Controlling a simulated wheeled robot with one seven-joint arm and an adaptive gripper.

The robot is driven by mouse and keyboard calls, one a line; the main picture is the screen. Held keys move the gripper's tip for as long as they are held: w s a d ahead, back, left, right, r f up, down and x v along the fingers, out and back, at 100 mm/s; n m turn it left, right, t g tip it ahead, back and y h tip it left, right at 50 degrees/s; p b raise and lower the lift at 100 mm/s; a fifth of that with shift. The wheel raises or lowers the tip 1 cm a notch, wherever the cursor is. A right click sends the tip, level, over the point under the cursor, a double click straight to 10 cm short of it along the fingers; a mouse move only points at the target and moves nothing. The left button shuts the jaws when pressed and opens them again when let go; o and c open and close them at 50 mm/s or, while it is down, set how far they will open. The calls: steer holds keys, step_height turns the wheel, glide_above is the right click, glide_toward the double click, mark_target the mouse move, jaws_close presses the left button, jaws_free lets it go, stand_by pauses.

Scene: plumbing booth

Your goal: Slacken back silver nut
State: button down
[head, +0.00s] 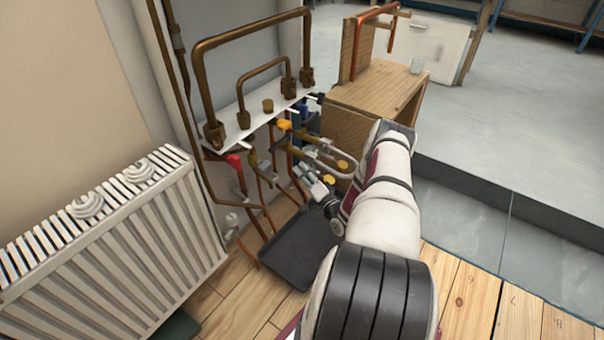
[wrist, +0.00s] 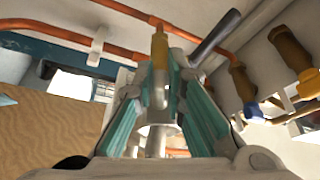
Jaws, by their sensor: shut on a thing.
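My gripper (head: 312,182) is low in front of the pipework, beside the yellow-capped fittings. In the wrist view its two teal-padded fingers (wrist: 167,80) are closed around a fitting. A brass-coloured stem (wrist: 159,50) rises between the fingertips, and a dark grey lever (wrist: 216,38) slants up to the right behind them. The silver nut is mostly hidden by the fingers, and its outline cannot be made out. In the head view my gripper covers that spot, too small to show the grip clearly.
A white shelf (head: 243,127) carries copper pipes above the fittings. A red-handled valve (head: 234,160) is to the left. A black tray (head: 290,255) lies on the floor below. A radiator (head: 110,235) stands left, and a wooden box (head: 385,88) stands close on the right.

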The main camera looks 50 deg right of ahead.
steer(key=shift+d+f+n+t+y+b, duration=0.15)
steer(key=shift+f+n+b, duration=0.1)
steer(key=shift+n, duration=0.3)
steer(key=shift+d+f+n+t+y+b, duration=0.15)
steer(key=shift+f+n+b, duration=0.1)
steer(key=shift+n, duration=0.3)
steer(key=c, duration=1.6)
jaws_free()
steer(key=shift+c, duration=0.2)
steer(key=v, duration=1.2)
steer(key=shift+f, duration=0.15)
steer(key=shift+s, duration=0.1)
